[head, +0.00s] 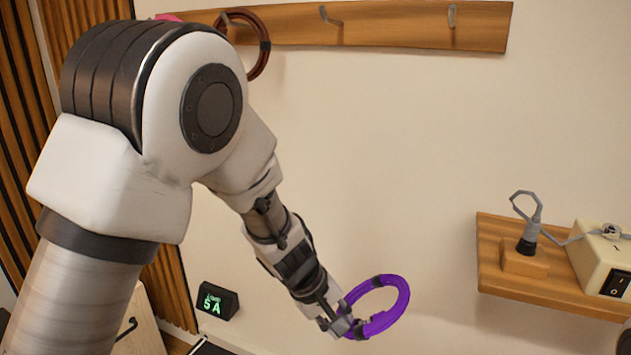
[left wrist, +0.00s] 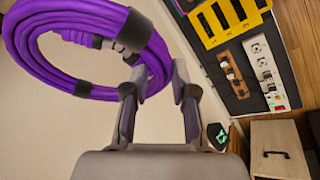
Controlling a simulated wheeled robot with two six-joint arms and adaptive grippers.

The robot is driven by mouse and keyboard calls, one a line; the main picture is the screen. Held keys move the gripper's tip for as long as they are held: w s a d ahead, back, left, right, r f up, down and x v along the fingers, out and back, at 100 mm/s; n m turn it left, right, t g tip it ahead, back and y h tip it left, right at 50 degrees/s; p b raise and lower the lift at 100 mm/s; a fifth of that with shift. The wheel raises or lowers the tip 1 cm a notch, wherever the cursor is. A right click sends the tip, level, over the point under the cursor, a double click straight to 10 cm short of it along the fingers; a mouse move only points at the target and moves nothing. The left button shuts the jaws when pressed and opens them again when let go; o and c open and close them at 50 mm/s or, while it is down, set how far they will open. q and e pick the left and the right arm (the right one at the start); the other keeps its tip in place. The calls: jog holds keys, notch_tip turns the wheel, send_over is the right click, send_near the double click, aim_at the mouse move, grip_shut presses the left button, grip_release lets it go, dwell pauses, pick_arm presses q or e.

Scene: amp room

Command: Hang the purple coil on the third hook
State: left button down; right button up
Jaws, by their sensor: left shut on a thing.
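The purple coil (head: 393,319) is a ring of cable with dark bands. My left gripper (head: 341,326) is shut on its lower left side and holds it in front of the wall, well below the hook rail. The wooden hook rail (head: 390,28) runs along the top. Two bare hooks show, one in the middle (head: 328,15) and one at the right (head: 452,16). My right gripper is not in view.
A brown coil (head: 262,60) hangs at the rail's left, partly behind my arm, with a pink item (head: 167,17) beyond it. A wooden shelf (head: 490,265) at right bears a lamp-like stand (head: 527,240) and a switch box (head: 603,262). A 5A display (head: 217,300) is low left. The wall between is clear.

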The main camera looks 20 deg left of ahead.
pick_arm(q)
jog(key=w+a+r+n+t+p, duration=0.2)
jog(key=a+r+n+t+p, duration=0.15)
jog(key=r+p, duration=0.9)
jog(key=w+a+r+n+t+p, duration=0.2)
jog(key=r+n+t+p, duration=0.4)
jog(key=r, duration=1.1)
jog(key=w+a+r+n+t+p, duration=0.2)
jog(key=r+n+p, duration=0.2)
jog(key=r+p, duration=0.9)
jog(key=w+f+b, duration=0.1)
jog(key=w+b, duration=0.2)
jog(key=w, duration=1)
jog(key=shift+d+f+y, duration=0.15)
jog(key=shift+f+y, duration=0.05)
jog(key=shift+y, duration=0.1)
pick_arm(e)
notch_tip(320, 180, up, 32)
pick_arm(q)
jog(key=shift+m, duration=0.25)
jog(key=c, duration=0.9)
grip_release()
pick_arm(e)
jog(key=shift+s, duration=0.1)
